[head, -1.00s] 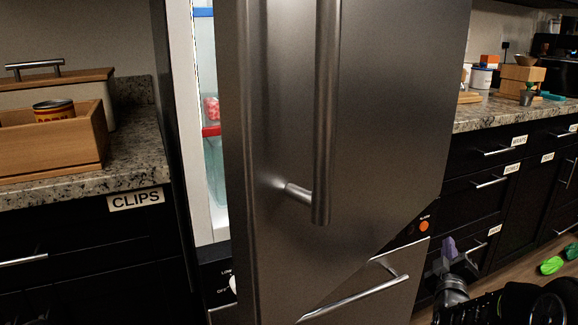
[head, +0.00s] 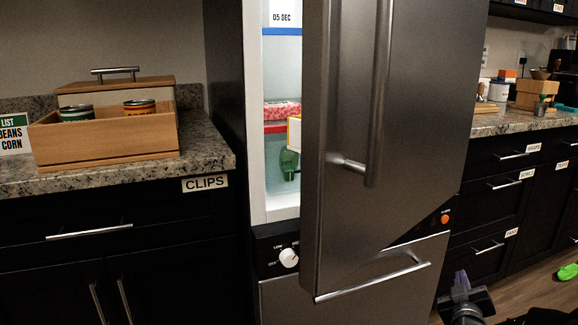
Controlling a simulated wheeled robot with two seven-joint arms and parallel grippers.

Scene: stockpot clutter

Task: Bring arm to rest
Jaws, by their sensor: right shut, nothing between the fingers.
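My right gripper (head: 463,287) shows at the bottom right of the head view, low in front of the fridge's lower drawer and the dark cabinets. It is shut and empty, apart from the fridge handle. My left gripper is not in view. The steel fridge door (head: 425,120) stands partly open, with its long vertical handle (head: 382,100) facing me. Inside the fridge a pink packet (head: 282,110) and a green item (head: 288,163) show; the door hides the rest.
A wooden crate (head: 105,143) with two cans stands on the left granite counter, above a CLIPS label (head: 205,183). The lower fridge drawer has a bar handle (head: 372,278). A green object (head: 567,271) lies on the floor at right.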

